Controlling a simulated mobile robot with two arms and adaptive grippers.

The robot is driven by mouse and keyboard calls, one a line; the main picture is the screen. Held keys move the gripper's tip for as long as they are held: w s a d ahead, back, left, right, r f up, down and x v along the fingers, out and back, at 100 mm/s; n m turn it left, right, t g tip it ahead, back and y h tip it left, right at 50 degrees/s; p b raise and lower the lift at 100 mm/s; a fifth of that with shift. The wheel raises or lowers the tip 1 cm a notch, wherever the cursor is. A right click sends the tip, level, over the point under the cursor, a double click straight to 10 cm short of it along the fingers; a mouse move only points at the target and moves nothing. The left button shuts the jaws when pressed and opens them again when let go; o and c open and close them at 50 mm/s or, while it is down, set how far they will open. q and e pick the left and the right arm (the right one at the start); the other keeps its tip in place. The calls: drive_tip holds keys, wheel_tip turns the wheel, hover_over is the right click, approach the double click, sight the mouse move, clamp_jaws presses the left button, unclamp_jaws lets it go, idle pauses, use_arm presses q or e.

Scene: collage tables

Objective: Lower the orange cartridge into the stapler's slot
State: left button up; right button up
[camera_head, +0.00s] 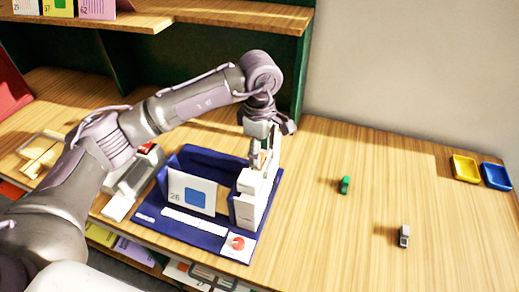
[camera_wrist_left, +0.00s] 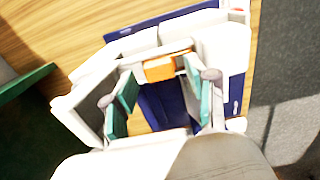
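The white stapler (camera_head: 250,205) stands upright at the right side of a dark blue tray (camera_head: 185,228). My left gripper (camera_head: 262,158) is above the stapler, pointing down. In the left wrist view its teal-padded fingers (camera_wrist_left: 158,82) are apart, with the orange cartridge (camera_wrist_left: 168,66) spanning the gap at their tips. The gripper appears shut on the cartridge. In the head view only a small bit of orange shows by the fingers. The slot is hidden, so I cannot tell whether the cartridge's lower end is inside it. My right gripper is not in view.
A card marked 26 (camera_head: 192,192) stands in the tray, left of the stapler. A grey device with a red part (camera_head: 135,172) is left of the tray. A green piece (camera_head: 344,185), a grey piece (camera_head: 404,236), and yellow (camera_head: 465,168) and blue (camera_head: 496,176) dishes lie right. A shelf (camera_head: 240,15) overhangs behind.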

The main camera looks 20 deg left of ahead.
use_arm(q)
drive_tip(key=shift+r, duration=0.15)
wheel_tip(320, 180, up, 12)
idle(0.6)
drive_tip(key=shift+f, duration=0.25)
